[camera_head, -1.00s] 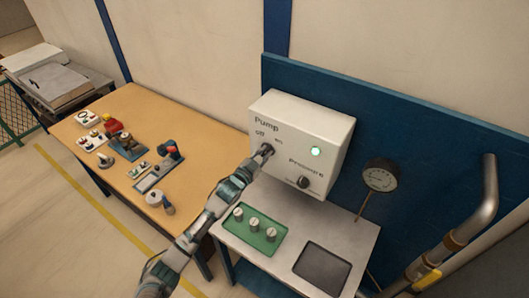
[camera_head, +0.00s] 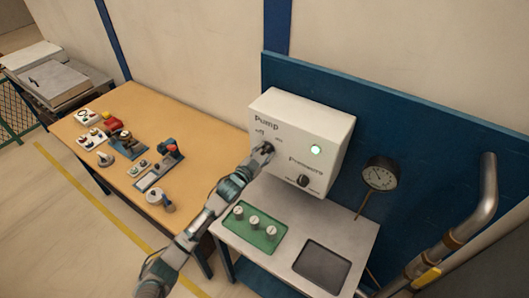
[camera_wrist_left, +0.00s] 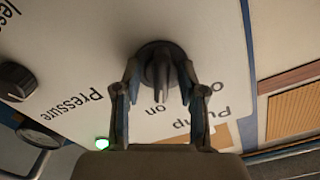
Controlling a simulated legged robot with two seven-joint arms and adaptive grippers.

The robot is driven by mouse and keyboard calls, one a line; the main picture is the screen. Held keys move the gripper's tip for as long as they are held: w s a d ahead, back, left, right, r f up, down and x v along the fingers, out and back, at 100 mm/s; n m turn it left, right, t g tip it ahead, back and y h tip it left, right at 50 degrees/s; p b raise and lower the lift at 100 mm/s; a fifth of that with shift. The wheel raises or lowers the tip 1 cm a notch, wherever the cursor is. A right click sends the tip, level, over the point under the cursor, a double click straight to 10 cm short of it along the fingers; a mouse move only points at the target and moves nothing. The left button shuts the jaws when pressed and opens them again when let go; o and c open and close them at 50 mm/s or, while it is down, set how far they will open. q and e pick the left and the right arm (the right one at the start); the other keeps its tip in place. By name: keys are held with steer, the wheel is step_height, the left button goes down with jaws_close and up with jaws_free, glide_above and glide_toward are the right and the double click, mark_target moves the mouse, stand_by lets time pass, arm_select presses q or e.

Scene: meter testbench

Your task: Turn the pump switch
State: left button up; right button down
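The pump switch (camera_wrist_left: 160,68) is a dark round knob with a raised grip, on the white control box (camera_head: 305,120) under the word "Pump". My left gripper (camera_head: 265,150) is at the switch in the head view and hides most of it. In the left wrist view, my left gripper (camera_wrist_left: 159,75) has its two fingers on either side of the raised grip. They are spread, with gaps visible beside the grip. Whether a fingertip touches the knob is hard to tell. The indicator light (camera_head: 316,149) glows pale green. My right gripper is not in view.
The pressure knob (camera_head: 303,181) is lower right on the box. A gauge (camera_head: 380,173) stands right of it. Below are a green tray (camera_head: 238,232) with white-topped knobs and a dark tray (camera_head: 340,262). A wooden table (camera_head: 105,110) with devices is at left.

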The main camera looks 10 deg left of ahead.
arm_select(q)
steer(key=v, duration=1.2)
steer(key=shift+f, duration=0.1)
